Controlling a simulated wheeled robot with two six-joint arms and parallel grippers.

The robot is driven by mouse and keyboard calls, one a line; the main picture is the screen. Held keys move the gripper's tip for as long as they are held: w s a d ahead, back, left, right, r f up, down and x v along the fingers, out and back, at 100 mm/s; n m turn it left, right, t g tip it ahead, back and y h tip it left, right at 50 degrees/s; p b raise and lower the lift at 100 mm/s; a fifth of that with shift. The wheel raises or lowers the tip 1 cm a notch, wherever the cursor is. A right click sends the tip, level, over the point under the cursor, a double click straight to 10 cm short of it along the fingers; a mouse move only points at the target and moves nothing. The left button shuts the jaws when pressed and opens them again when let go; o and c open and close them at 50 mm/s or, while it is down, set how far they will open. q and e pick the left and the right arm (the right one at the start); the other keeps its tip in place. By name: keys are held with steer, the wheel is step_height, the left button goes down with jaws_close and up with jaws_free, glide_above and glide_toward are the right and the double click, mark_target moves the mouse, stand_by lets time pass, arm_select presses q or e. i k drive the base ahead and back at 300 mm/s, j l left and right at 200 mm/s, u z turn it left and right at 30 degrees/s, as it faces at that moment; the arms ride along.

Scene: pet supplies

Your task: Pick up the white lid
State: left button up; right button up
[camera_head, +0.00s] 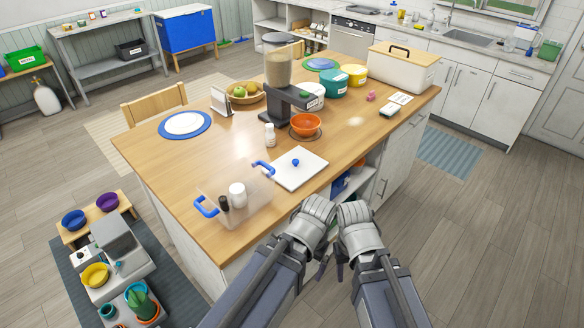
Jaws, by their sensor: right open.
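The white lid (301,173) is a flat square plate with a small blue knob (295,162) on top. It lies on the wooden island counter near its front edge, just right of a clear bin (243,212) with blue handles. My left gripper (322,266) and right gripper (341,268) are side by side at the lower middle, in front of the counter and apart from the lid. The right one is open and seems empty. The left one's fingers are mostly hidden by my arm, so its opening is unclear.
The clear bin holds a white jar (237,195) and a dark bottle (224,204). Behind the lid stand a white bottle (270,136), an orange bowl (305,124) and a food dispenser (278,70). The counter right of the lid is clear.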

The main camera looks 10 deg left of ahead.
mark_target(298, 165)
steer(key=i+l, duration=0.15)
steer(key=i, duration=0.45)
steer(key=i+l+z, duration=0.1)
steer(key=i, duration=0.45)
